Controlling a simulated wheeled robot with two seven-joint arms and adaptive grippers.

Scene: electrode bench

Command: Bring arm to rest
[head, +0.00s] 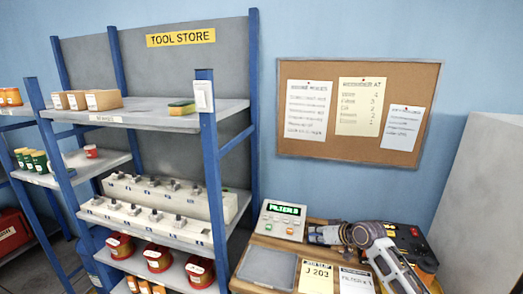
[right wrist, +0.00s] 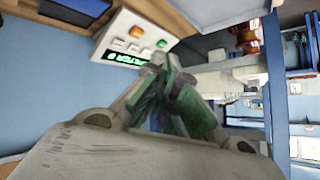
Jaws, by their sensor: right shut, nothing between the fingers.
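My right gripper (head: 318,234) is in the head view at the bottom, just right of the small display box, above the back of the bench. In the right wrist view its fingers (right wrist: 160,75) come together at the tips and are shut with nothing held. The display box (head: 281,220) has a lit green readout and coloured buttons. It also shows in the right wrist view (right wrist: 133,42), beyond the fingertips. I cannot tell the exact gap between fingers and box. My left gripper is not in view.
The bench holds a grey tray (head: 268,268), a card reading J 203 (head: 314,275) and another card (head: 355,281). A dark device with coloured buttons (head: 408,240) stands behind my right arm. The blue-framed tool store shelf (head: 160,117) stands left. A cork board (head: 430,75) hangs behind.

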